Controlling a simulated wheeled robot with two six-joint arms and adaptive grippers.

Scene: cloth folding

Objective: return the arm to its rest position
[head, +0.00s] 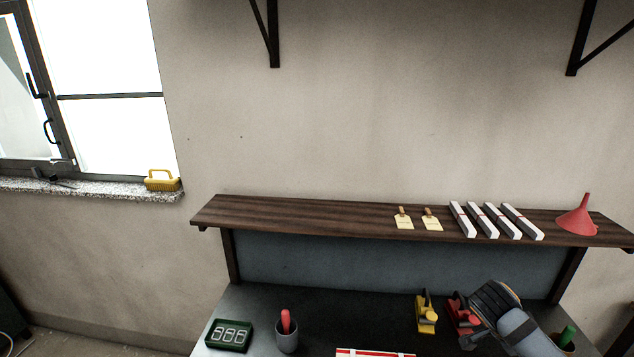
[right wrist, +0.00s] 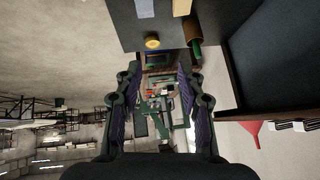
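In the right wrist view my right gripper (right wrist: 158,78) has its two dark fingers spread apart, one at each side. Nothing is held between them; the gap shows only distant floor and clutter. A dark bench surface lies above and to the right of the fingers in that view. My left gripper is in neither view. No cloth shows.
A wooden shelf (head: 300,212) carries tags, several white bars (head: 482,220) and a red funnel (head: 577,218). On the bench are a green counter (head: 229,336), a grey cup (head: 287,341), a yellow tool (head: 427,314) and a red tool (head: 462,312).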

